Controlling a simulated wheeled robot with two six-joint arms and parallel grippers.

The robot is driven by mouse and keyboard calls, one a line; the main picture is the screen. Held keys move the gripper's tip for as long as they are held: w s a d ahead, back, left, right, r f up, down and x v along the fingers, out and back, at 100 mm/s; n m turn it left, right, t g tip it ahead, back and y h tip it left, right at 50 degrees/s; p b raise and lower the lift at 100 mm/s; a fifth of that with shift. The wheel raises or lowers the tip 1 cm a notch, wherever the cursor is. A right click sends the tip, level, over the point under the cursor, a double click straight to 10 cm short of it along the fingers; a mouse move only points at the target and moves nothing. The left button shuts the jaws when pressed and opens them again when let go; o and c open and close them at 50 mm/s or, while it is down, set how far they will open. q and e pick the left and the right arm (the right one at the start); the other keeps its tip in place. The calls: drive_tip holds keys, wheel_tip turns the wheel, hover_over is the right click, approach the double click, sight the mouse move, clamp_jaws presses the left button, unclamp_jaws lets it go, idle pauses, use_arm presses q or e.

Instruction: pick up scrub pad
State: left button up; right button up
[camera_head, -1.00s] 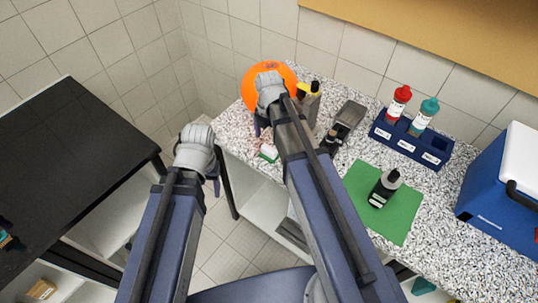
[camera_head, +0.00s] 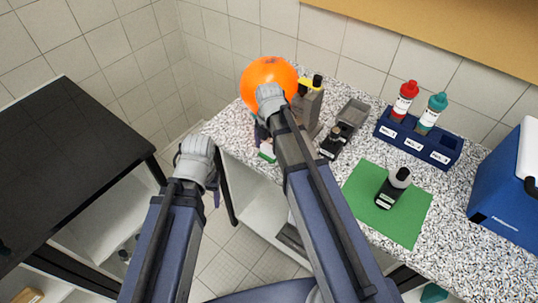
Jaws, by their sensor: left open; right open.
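A small green and white block (camera_head: 267,152), which looks like the scrub pad, lies on the speckled counter near its front left edge. My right gripper (camera_head: 261,131) is just above and behind it in the picture, pointing down. Its fingers are mostly hidden by my own wrist and arm, and they appear apart from the pad. My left gripper (camera_head: 213,190) hangs in front of the counter's left end, off the counter, open with nothing seen in it.
A black table (camera_head: 70,165) stands left.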

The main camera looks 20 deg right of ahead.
sight(269, 147)
drive_tip(key=c, duration=1.4)
drive_tip(key=shift+r, duration=0.15)
wheel_tip(269, 147, up, 10)
drive_tip(key=p, duration=1)
wheel_tip(269, 147, down, 5)
drive_tip(key=b, duration=0.5)
